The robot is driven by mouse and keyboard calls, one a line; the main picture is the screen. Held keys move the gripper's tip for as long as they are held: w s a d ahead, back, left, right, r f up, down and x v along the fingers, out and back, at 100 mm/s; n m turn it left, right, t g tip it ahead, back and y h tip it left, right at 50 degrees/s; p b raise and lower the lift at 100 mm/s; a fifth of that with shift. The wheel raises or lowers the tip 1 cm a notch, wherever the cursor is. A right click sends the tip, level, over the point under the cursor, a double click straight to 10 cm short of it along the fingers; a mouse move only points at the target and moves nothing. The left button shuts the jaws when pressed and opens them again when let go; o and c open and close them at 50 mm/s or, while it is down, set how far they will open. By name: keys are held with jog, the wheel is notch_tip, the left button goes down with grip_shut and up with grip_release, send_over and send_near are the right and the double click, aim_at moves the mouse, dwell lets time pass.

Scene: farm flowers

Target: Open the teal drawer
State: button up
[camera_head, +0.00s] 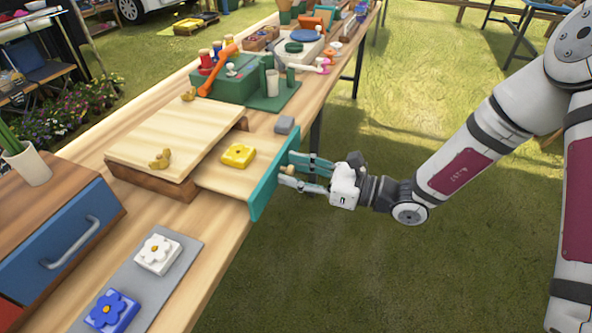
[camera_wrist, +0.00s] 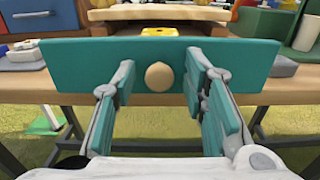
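The teal drawer front (camera_head: 264,189) stands out from the wooden box (camera_head: 165,140). Its light wooden tray (camera_head: 225,178) shows behind it, bearing a yellow flower block (camera_head: 238,156). In the wrist view the teal front (camera_wrist: 75,66) fills the middle, with a round wooden knob (camera_wrist: 159,75) at its centre. My gripper (camera_head: 290,170) is at the front, its teal-padded fingers spread. In the wrist view the fingers of my gripper (camera_wrist: 161,76) stand on both sides of the knob, with a visible gap on each side.
A blue drawer (camera_head: 62,240) with a metal handle is at lower left. A grey mat (camera_head: 140,283) bears a white flower block (camera_head: 158,254) and a blue one (camera_head: 111,312). A grey block (camera_head: 284,125) lies beside the teal drawer. Open grass (camera_head: 400,270) lies right of the table.

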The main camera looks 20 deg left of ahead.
jog(key=s+d, duration=0.1)
jog(key=d, duration=1.1)
jog(key=s+d+r+n+g+h, duration=0.2)
jog(key=s+r+n+g+h, duration=0.15)
jog(key=s+r+n, duration=0.35)
jog(key=s+d+r+n+g+h, duration=0.25)
jog(key=s+n+h, duration=0.25)
jog(key=s, duration=0.3)
jog(key=s+d+r+n+t+h, duration=0.2)
jog(key=s+d+n+t+h, duration=0.1)
jog(key=s+d+h, duration=0.4)
jog(key=s+d+r+n+t+h, duration=0.3)
jog(key=s+d+n, duration=0.15)
jog(key=d, duration=0.55)
notch_tip(320, 180, up, 17)
jog(key=t+p, duration=0.3)
jog(key=p, duration=1.2)
jog(key=shift+a+f+m, duration=0.15)
jog(key=shift+a+m, duration=0.1)
jog(key=shift+m, duration=0.1)
